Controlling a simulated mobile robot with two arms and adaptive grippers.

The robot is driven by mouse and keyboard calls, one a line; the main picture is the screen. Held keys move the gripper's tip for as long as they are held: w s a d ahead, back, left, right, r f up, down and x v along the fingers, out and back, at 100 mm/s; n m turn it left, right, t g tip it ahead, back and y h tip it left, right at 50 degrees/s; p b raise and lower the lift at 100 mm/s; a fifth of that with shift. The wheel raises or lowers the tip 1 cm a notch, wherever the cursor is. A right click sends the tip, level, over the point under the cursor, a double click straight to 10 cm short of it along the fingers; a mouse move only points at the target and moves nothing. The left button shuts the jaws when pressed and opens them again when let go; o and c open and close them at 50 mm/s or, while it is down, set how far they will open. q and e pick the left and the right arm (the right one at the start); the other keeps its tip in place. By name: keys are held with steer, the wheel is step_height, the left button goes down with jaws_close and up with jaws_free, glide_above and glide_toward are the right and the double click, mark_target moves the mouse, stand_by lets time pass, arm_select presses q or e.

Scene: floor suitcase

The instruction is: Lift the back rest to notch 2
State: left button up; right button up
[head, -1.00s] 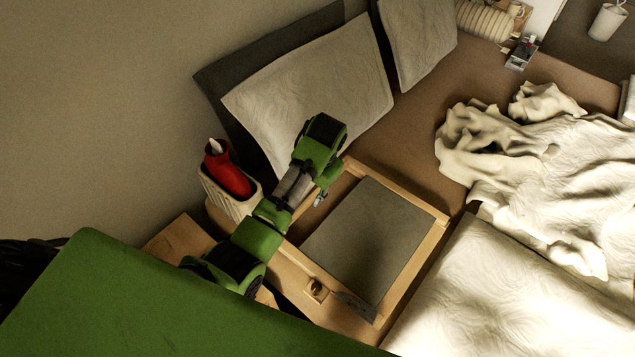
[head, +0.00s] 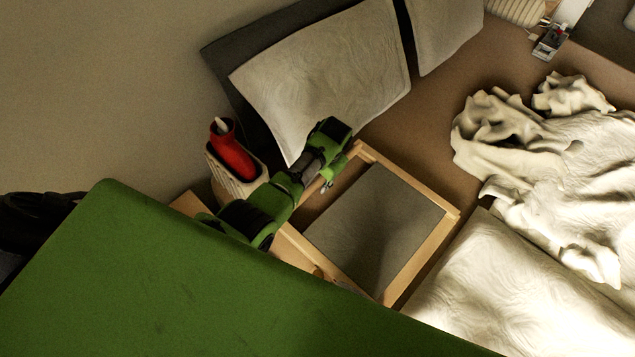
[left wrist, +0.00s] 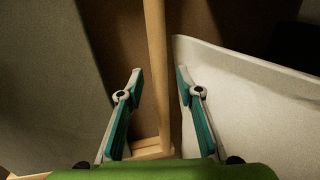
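The back rest appears as a grey panel (head: 375,228) set in a pale wooden frame (head: 425,192) on the bed. In the head view my left gripper (head: 328,181) is over the frame's upper-left corner area, beside the pillow. In the left wrist view my left gripper (left wrist: 158,80) is open, its two teal-padded fingers apart. A wooden rail (left wrist: 155,40) of the frame runs between the fingers in the picture; I cannot tell whether they reach down around it. The grey panel (left wrist: 40,75) lies left of the rail. Notches are not discernible. My right gripper is not in view.
A pale pillow (head: 320,75) leans close beyond the gripper; in the left wrist view a pale surface (left wrist: 250,105) stands right of it. A white holder with a red object (head: 232,155) is beside my left arm. Crumpled white bedding (head: 540,150) lies to the right.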

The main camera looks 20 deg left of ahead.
arm_select(q)
steer(key=shift+a+f, duration=0.1)
steer(key=shift+f, duration=0.6)
steer(key=shift+c, duration=1.2)
jaws_close()
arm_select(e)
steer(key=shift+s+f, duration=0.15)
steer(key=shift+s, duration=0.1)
arm_select(q)
steer(key=shift+r, duration=0.1)
